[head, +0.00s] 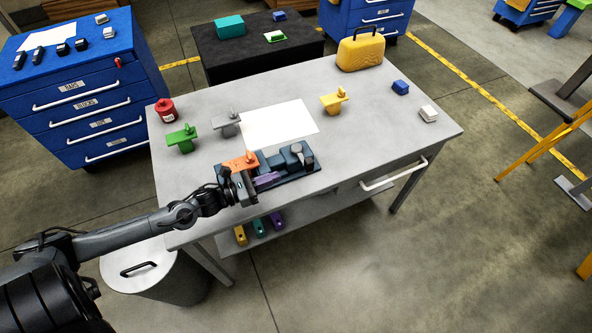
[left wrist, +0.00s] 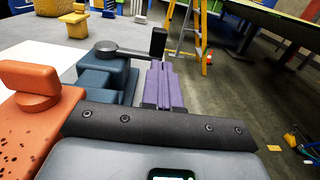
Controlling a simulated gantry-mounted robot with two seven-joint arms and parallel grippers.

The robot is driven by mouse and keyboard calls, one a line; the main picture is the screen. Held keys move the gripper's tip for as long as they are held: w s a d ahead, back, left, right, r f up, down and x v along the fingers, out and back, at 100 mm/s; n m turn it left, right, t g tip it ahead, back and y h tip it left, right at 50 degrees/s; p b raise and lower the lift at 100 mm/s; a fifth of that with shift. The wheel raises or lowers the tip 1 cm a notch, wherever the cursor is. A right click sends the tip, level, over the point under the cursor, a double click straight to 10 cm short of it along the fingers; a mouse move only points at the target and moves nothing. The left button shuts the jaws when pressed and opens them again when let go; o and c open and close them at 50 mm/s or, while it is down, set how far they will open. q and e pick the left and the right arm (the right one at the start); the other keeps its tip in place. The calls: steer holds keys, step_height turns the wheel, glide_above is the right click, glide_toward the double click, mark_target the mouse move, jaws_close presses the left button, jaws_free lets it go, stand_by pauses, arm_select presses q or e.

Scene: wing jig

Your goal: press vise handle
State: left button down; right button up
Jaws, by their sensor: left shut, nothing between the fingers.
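The blue-grey vise (head: 283,162) sits on a dark base near the front edge of the grey table. Its dark handle (left wrist: 128,52) has a round pivot and an upright black knob; in the head view it shows at the vise's right end (head: 297,149). A purple ridged piece (left wrist: 163,86) lies along the vise's near side. An orange part (head: 241,161) stands at the vise's left end, close to my gripper. My left gripper (head: 246,186) is shut and empty at the vise's left end, apart from the handle. My right gripper is not in view.
A green part (head: 182,139), a grey part (head: 226,124) and a red can (head: 166,110) stand left of a white sheet (head: 279,124). A yellow part (head: 334,101) and a yellow case (head: 361,49) stand farther back.

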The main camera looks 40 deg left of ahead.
mark_target(305, 166)
arm_select(q)
steer(key=x, duration=0.8)
steer(key=shift+f, duration=0.1)
steer(key=shift+w, duration=0.1)
